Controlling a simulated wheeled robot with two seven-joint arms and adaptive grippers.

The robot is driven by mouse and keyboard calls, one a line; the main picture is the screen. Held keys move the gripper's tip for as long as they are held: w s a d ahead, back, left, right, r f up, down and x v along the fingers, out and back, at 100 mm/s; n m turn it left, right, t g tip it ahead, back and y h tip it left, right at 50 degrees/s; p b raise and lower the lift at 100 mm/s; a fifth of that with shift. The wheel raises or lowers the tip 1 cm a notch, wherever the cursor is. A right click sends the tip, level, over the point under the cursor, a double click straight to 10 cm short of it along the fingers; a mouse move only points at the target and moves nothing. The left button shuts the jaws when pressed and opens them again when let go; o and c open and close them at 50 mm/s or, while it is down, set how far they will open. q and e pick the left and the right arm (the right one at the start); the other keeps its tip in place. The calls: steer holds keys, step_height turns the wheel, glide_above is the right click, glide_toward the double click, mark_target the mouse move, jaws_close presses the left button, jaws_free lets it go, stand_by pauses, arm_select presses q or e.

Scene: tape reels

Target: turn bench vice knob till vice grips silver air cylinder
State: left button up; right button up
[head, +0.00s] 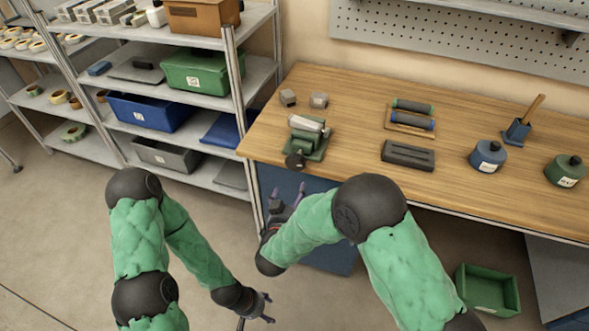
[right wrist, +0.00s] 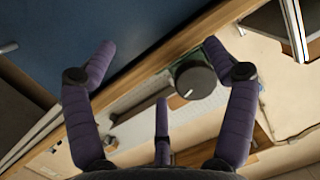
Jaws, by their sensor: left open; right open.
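The green bench vice (head: 312,150) stands at the left front corner of the wooden workbench. The silver air cylinder (head: 306,123) lies across its top; whether the jaws touch it is too small to tell. The dark round knob (head: 295,160) faces the bench's front edge. In the right wrist view the knob (right wrist: 195,82) has a white mark and appears close to the right-hand finger. My right gripper (head: 286,196) is open and empty, in front of and below the knob. My left gripper (head: 264,306) is open and empty, low over the floor.
Two grey blocks (head: 304,98) sit behind the vice. A dark slotted block (head: 407,155), a stand with two rollers (head: 411,117) and blue and green pots (head: 488,156) lie to the right. Shelving (head: 180,140) with bins stands left of the bench. A blue panel (head: 330,252) is below the bench.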

mark_target(294, 166)
step_height(294, 166, up, 6)
steer(key=s+a+m+t+h+b, duration=0.1)
steer(key=s+a+m+t+h, duration=0.1)
steer(key=s+h, duration=0.1)
steer(key=b+x, duration=0.1)
steer(key=x, duration=0.2)
steer(key=b+x, duration=0.1)
steer(key=x, duration=0.2)
steer(key=b+x, duration=0.1)
steer(key=x, duration=0.2)
steer(key=shift+w+a, duration=0.2)
steer(key=shift+w, duration=0.2)
steer(key=shift+w+d+r+b, duration=0.15)
steer(key=shift+w+b, duration=0.15)
steer(key=shift+w, duration=0.3)
steer(key=c, duration=1.1)
